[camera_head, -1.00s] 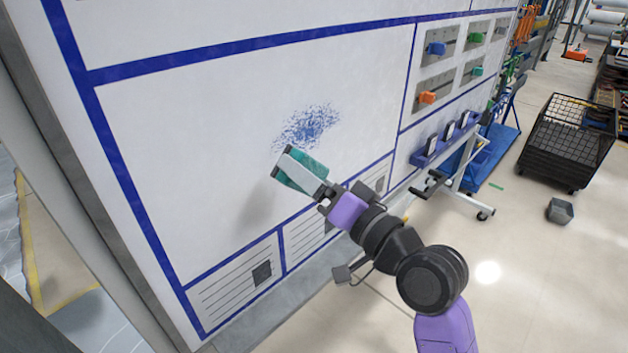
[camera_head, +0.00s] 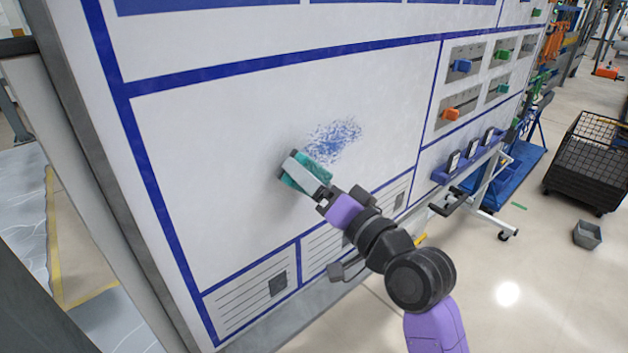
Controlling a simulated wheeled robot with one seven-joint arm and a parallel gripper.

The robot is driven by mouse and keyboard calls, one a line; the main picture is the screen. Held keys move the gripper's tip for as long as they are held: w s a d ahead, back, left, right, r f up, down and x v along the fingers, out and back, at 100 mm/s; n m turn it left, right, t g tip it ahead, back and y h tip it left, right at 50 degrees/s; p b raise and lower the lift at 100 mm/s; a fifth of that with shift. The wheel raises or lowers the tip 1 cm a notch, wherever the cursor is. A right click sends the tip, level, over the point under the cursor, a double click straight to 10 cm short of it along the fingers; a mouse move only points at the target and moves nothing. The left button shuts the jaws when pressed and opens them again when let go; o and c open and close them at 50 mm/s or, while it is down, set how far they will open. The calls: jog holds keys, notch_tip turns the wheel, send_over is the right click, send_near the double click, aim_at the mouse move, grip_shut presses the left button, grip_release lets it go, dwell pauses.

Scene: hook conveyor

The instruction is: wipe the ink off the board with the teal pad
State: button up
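The white board (camera_head: 220,130) with blue frame lines fills the left and middle of the view. A speckled blue ink patch (camera_head: 334,138) is on its large panel. My gripper (camera_head: 308,178) is shut on the teal pad (camera_head: 312,172), whose teal shows on both sides of the pale finger. The pad is just below and left of the ink patch, close to its lower edge. I cannot tell for certain whether the pad touches the board.
Coloured sliders, such as an orange one (camera_head: 451,114), sit on the board's right part. A blue tray (camera_head: 468,160) projects below them. A white wheeled stand (camera_head: 487,195) and a black mesh cart (camera_head: 583,165) stand to the right.

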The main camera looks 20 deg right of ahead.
aim_at(324, 177)
jog(key=shift+x, duration=1)
dwell(0.3)
jog(key=shift+a+f, duration=0.1)
jog(key=shift+w+d+f+b, duration=0.15)
jog(key=shift+d+b, duration=0.15)
jog(key=shift+d, duration=0.4)
jog(key=shift+w+d+r+b, duration=0.1)
jog(key=shift+w+d+b, duration=0.15)
jog(key=shift+d, duration=0.4)
jog(key=shift+w+d+b, duration=0.6)
jog(key=shift+d+b, duration=0.2)
jog(key=shift+d, duration=0.95)
jog(key=shift+w+d+b, duration=0.6)
jog(key=shift+d+b, duration=0.25)
jog(key=shift+d, duration=0.95)
jog(key=shift+w+d+b, duration=0.6)
jog(key=shift+d+b, duration=0.2)
jog(key=shift+d, duration=0.95)
